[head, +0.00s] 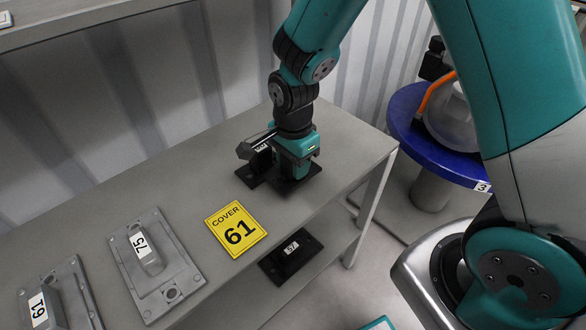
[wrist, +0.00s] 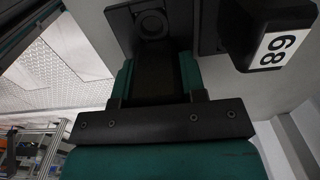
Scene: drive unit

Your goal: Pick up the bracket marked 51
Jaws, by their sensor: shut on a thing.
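My gripper (head: 293,172) is at the right end of the upper shelf, shut on a black bracket. The bracket's dark base plate (head: 308,180) shows under the jaws, and its plate with a round hole shows in the wrist view (wrist: 152,24). Its label is hidden, so I cannot read its number. A second black bracket (head: 252,172) stands just left of it. Its white label shows large in the wrist view (wrist: 286,46) and looks like 68 or 89. Another black bracket (head: 291,253) lies on the lower shelf; its small label looks like 51 or 57.
A yellow sign "COVER 61" (head: 236,229) lies on the upper shelf (head: 200,185). Grey covers marked 75 (head: 165,275) and 61 or 19 (head: 70,300) lie left. A blue round table (head: 425,150) stands right. The shelf's back middle is bare.

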